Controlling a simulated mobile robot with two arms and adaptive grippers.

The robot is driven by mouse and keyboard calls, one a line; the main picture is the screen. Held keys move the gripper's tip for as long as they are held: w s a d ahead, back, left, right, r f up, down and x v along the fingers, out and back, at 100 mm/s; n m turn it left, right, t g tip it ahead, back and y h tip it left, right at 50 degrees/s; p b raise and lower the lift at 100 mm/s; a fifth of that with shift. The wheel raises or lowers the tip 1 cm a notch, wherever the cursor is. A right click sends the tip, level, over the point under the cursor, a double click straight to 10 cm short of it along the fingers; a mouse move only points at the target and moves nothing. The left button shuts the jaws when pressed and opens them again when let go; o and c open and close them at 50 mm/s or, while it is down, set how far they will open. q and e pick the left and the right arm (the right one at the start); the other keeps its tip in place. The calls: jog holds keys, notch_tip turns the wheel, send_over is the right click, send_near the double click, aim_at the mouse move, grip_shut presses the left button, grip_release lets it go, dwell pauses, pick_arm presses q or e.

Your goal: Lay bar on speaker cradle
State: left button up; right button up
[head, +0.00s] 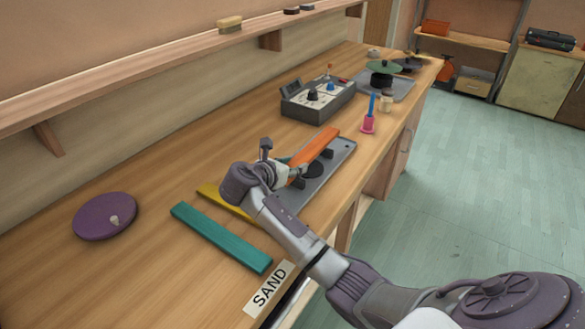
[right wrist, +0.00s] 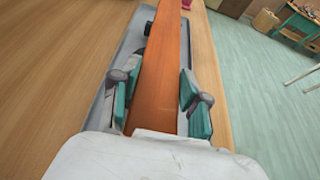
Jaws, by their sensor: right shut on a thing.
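An orange bar (head: 322,143) is between the fingers of my right gripper (head: 286,172), which is shut on it. The bar extends away from the gripper along the grey speaker cradle (head: 330,167), which has a dark round speaker (head: 313,170) and black supports. In the right wrist view the bar (right wrist: 164,70) runs lengthwise between the teal finger pads, over the cradle (right wrist: 128,58). I cannot tell whether the bar touches the supports. My left gripper is out of view.
A teal bar (head: 220,238) and a partly hidden yellow bar (head: 223,200) lie nearby on the wooden bench. A purple disc (head: 105,216) is at left. A control box (head: 317,99) and a pink holder (head: 368,124) stand farther back. The bench's right edge is close to the cradle.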

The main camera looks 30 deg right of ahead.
jog(key=shift+f, duration=0.45)
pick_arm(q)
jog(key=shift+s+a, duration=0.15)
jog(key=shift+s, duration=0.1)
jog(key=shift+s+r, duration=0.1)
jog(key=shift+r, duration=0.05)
pick_arm(e)
jog(key=shift+f, duration=0.1)
jog(key=shift+f+p, duration=0.35)
jog(key=shift+f, duration=0.05)
jog(key=o, duration=1.3)
jog(key=shift+c, duration=0.2)
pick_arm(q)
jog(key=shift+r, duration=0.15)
